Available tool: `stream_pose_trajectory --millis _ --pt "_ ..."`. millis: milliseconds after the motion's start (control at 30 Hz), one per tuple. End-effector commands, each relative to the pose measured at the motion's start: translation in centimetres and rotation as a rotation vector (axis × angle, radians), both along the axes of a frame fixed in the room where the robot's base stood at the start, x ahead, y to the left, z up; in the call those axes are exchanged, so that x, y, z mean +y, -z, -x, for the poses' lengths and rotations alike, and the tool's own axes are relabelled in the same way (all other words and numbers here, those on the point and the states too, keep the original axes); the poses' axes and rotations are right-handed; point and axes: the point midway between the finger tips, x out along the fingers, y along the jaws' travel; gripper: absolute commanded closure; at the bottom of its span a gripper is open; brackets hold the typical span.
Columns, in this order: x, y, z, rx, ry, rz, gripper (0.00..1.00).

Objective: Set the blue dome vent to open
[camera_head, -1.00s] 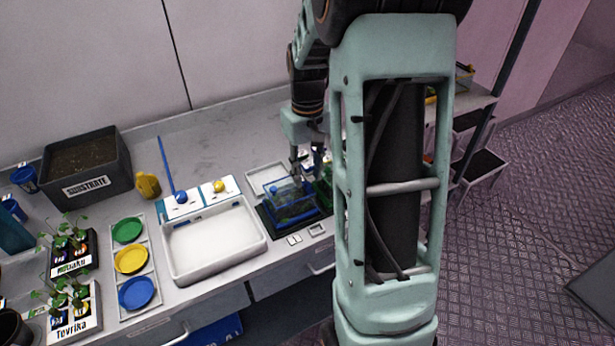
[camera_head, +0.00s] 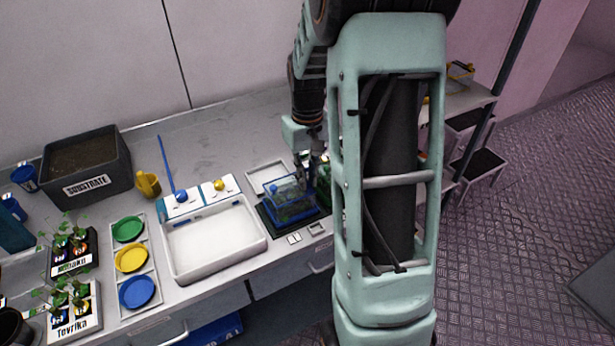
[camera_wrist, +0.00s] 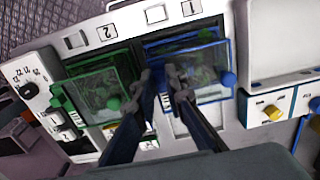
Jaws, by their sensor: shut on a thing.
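The blue dome (camera_head: 289,196) is a clear box with blue edges on a dark tray at the worktop's front right. It also shows in the wrist view (camera_wrist: 207,62), with a round blue knob (camera_wrist: 228,79) on its far side from my gripper. My gripper (camera_wrist: 162,82) is at the dome's edge facing the green dome (camera_wrist: 97,90). In the head view my gripper (camera_head: 312,168) is low at the dome's back right.
The green dome stands close beside the blue one. A white basin (camera_head: 213,240) with blue and yellow knobs is to the left. A dial panel (camera_wrist: 28,85) is beyond the green dome. Coloured dishes, seedling trays and a substrate box (camera_head: 86,168) are further left.

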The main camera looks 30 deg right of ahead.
Motion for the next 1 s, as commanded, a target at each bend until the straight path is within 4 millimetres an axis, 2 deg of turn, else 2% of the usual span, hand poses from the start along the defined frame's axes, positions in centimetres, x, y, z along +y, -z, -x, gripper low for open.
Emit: stream_pose_trajectory --millis 167,500,800,833,1000 --pt "0.0 0.0 -0.2 -0.001 0.000 0.000 1.00" --pt "0.1 0.0 -3.7 0.000 -0.001 0.000 1.00" --pt "0.1 0.0 -3.8 -0.001 0.000 0.000 1.00" --pt "0.1 0.0 -3.9 -0.001 0.000 0.000 0.88" --pt "0.1 0.0 -3.8 -0.001 0.000 0.000 0.71"
